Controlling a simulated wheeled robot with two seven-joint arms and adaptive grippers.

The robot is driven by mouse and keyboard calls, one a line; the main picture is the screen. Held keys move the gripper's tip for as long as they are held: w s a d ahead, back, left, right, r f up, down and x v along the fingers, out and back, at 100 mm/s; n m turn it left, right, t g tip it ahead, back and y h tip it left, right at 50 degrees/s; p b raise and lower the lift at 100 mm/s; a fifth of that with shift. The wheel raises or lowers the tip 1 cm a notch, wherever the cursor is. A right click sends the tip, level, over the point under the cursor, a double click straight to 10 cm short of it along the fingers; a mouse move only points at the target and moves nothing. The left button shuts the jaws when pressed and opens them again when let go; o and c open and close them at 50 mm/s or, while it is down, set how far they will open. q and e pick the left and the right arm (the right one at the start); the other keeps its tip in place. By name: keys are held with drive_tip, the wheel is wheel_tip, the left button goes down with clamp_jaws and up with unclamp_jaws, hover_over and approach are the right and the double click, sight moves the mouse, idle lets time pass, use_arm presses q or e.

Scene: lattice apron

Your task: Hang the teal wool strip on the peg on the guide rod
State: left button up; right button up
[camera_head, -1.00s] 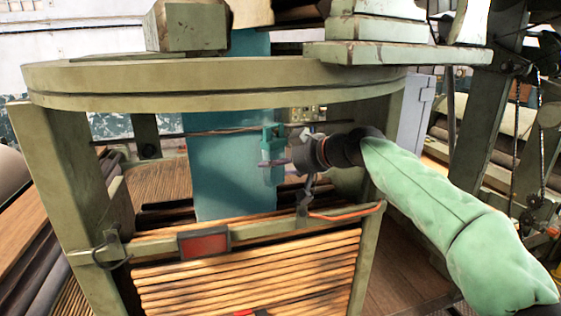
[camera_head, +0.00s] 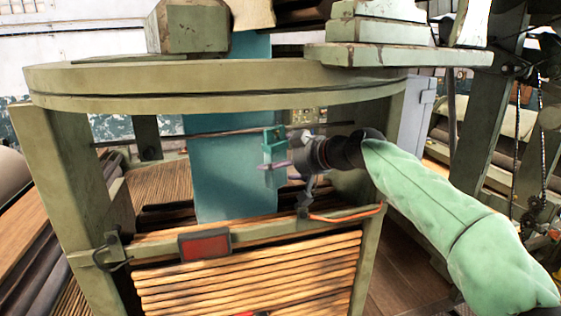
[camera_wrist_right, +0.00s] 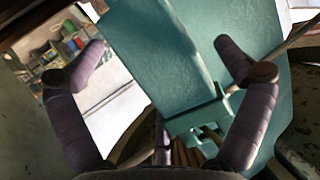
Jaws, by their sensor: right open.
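A small teal piece (camera_head: 274,145), which looks like the wool strip, is at the level of the thin guide rod (camera_head: 190,133), with a lower part hanging below. My right gripper (camera_head: 278,153) is open beside it, its fingers close to it. In the right wrist view the open fingers (camera_wrist_right: 160,48) stand on either side of teal material (camera_wrist_right: 150,50). A notched teal part (camera_wrist_right: 205,116) lies between them, near the rod (camera_wrist_right: 303,34). I cannot make out the peg, or whether a finger touches the teal piece. My left gripper is out of view.
A wide teal sheet (camera_head: 222,180) hangs just left of the gripper. A curved green frame beam (camera_head: 215,85) spans above it. Below are a crossbar with a red plate (camera_head: 204,245) and several wooden slats (camera_head: 250,270). A green post (camera_head: 375,240) stands to the right.

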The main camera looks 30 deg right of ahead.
drive_tip(key=shift+s, duration=0.1)
drive_tip(key=v, duration=1.2)
